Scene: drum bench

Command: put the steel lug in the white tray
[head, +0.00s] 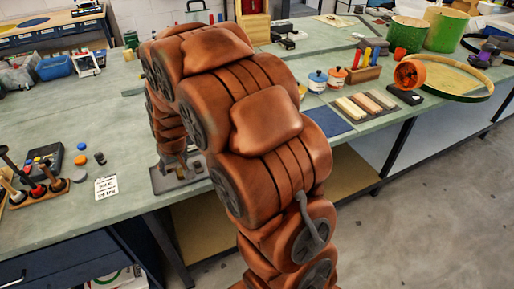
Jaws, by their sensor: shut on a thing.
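My arm fills the middle of the head view and bends down to the bench. My gripper (177,161) shows only in part as a grey shape at the arm's lower end, low over a flat grey plate (160,184) near the bench's front edge. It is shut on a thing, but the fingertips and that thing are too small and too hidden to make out. I cannot pick out the steel lug. I cannot pick out the white tray either; my arm hides part of the bench.
A wooden rack (38,194) with upright tools stands at the left, beside a white printed card (106,187) and small caps. Blue and orange pots (318,82), a blue mat (328,121) with bars, and green drums (407,35) stand right. The left bench middle is clear.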

